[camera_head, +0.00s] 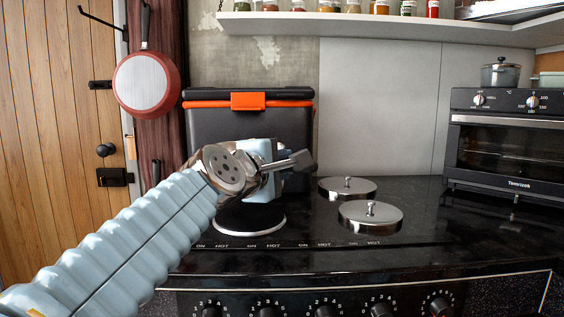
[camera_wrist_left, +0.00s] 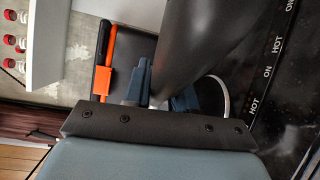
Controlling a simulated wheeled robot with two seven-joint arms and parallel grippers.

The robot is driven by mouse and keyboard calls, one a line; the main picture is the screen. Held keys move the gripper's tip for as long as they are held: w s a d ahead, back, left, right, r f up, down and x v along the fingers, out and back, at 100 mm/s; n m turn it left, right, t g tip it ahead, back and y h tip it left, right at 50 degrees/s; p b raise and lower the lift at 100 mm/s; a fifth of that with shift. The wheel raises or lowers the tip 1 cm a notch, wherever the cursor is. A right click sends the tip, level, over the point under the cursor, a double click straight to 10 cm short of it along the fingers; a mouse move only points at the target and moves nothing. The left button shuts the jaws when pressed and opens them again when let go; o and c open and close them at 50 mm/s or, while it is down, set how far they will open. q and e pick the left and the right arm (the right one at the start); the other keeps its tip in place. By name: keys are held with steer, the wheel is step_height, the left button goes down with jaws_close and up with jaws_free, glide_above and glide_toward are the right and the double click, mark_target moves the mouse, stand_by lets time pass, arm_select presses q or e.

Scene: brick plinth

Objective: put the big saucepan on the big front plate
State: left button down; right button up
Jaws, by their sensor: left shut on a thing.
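My left gripper (camera_head: 268,165) hangs above the front left of the hob. It is shut on a dark, smooth piece that I take to be the big saucepan (camera_wrist_left: 200,45), which crosses between the fingers in the left wrist view. In the head view a grey handle-like bar (camera_head: 290,161) sticks out right of the gripper; the pan's body cannot be made out. The big front plate (camera_head: 250,220) is a dark disc with a bright ring, below the gripper; part of its ring shows in the left wrist view (camera_wrist_left: 225,94). My right gripper is not in view.
Two metal lids, one behind (camera_head: 347,189) and one in front (camera_head: 370,216), cover plates on the right. A black box with an orange latch (camera_head: 248,101) stands behind the gripper. An oven (camera_head: 508,145) with a small pot (camera_head: 500,74) stands right. A red pan (camera_head: 148,82) hangs left.

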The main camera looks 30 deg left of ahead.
arm_select(q)
steer(key=w+a+f+b, duration=0.1)
steer(key=f, duration=0.2)
steer(key=w+a+f+b, duration=0.1)
steer(key=w+f, duration=0.1)
steer(key=f, duration=0.1)
steer(key=w+a+f+b, duration=0.1)
steer(key=f, duration=0.2)
steer(key=shift+w+f, duration=0.1)
steer(key=shift+w, duration=0.3)
steer(key=shift+a, duration=0.1)
steer(key=c, duration=0.9)
jaws_free()
steer(key=s, duration=0.4)
steer(key=s+b, duration=0.1)
steer(key=s, duration=0.3)
steer(key=s+d+r, duration=0.1)
steer(key=s, duration=0.3)
